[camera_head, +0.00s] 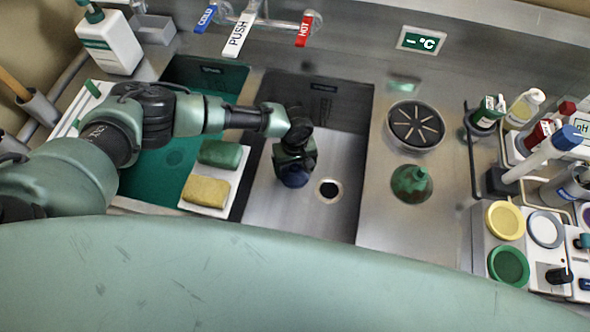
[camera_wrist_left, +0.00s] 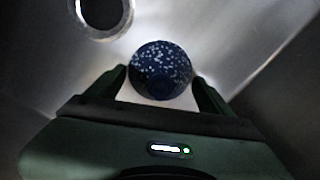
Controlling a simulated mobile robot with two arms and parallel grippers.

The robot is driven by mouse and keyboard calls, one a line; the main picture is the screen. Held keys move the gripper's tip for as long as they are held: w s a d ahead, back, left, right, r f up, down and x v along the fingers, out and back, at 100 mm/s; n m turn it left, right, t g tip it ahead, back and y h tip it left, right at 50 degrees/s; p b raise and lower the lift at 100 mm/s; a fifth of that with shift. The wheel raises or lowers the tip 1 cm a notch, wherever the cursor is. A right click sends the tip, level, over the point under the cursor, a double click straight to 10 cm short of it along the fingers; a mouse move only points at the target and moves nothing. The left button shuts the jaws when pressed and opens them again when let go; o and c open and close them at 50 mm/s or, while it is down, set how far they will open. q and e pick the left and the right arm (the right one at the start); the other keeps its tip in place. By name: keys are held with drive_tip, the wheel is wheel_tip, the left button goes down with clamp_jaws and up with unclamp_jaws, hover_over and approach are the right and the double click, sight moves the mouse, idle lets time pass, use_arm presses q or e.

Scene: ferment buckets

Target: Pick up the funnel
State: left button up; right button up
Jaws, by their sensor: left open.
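A dark blue, white-speckled round thing (camera_wrist_left: 160,62) is in the sink basin, between the spread fingers of my left gripper (camera_wrist_left: 160,80). My left gripper is open, pointing down; contact cannot be told. A green cone-shaped thing (camera_head: 411,183) with a narrow top stands on the counter right of the basin; it could also be a funnel. My right gripper is out of view.
The steel basin (camera_head: 260,205) has a drain hole (camera_head: 329,190) right of my gripper. A green sponge (camera_head: 221,153) and a yellow sponge (camera_head: 206,192) lie on a white tray to the left. The faucet (camera_head: 240,35) is behind. Bottles and jars crowd the right side.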

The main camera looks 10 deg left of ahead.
use_arm(q)
drive_tip(key=shift+s, duration=0.1)
drive_tip(key=c, duration=1.3)
drive_tip(key=shift+c, duration=0.2)
drive_tip(key=shift+c, duration=0.7)
